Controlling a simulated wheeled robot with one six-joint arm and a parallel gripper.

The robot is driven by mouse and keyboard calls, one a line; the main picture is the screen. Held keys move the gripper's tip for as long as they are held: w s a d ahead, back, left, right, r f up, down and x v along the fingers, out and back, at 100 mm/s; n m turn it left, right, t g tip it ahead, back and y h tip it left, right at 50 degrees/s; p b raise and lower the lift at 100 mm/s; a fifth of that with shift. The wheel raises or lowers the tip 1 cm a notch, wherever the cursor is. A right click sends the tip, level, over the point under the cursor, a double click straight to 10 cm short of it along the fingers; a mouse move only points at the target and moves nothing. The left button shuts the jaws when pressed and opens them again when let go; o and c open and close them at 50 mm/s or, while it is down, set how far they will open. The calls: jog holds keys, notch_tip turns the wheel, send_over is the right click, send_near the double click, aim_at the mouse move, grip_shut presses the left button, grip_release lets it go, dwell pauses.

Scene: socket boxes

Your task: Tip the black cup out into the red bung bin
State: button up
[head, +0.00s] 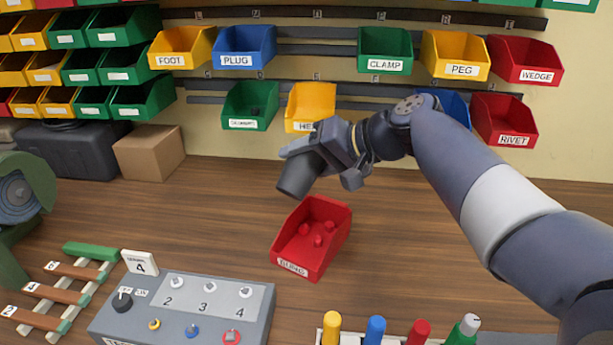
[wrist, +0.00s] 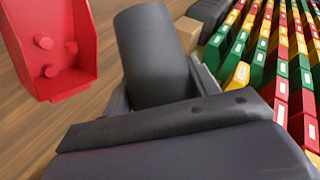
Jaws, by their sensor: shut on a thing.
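My gripper (head: 322,160) is shut on the black cup (head: 295,181), a dark grey cylinder, and holds it in the air, tilted down to the left. The cup's inside is hidden in both views. In the head view the cup appears just above and left of the back edge of the red bung bin (head: 325,207). The bin stands on the bench with a few red bungs (head: 317,240) in it. In the wrist view the cup (wrist: 150,55) sticks out from the jaws, and the bin (wrist: 75,18) with its bungs (wrist: 50,70) is to its left, apart from it.
A grey control box (head: 185,310) stands at the front left, and a rack of coloured pegs (head: 375,330) at the front. A cardboard box (head: 150,153) and labelled wall bins (head: 250,105) are behind. The bench right of the red bin is clear.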

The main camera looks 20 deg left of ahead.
jog(key=shift+n+t+b, duration=0.6)
jog(key=shift+t+b, duration=0.1)
jog(key=shift+b, duration=0.2)
jog(key=shift+r+n+t+b, duration=0.35)
jog(key=shift+n+t+b, duration=0.55)
jog(key=shift+t+b, duration=0.1)
jog(key=shift+b, duration=0.45)
jog(key=shift+r+n+t+b, duration=0.15)
jog(key=shift+n+t+b, duration=0.5)
jog(key=shift+b, duration=0.4)
jog(key=shift+r+n+t+b, duration=0.35)
jog(key=shift+n+t+b, duration=0.45)
jog(key=shift+b, duration=0.45)
jog(key=shift+r, duration=0.3)
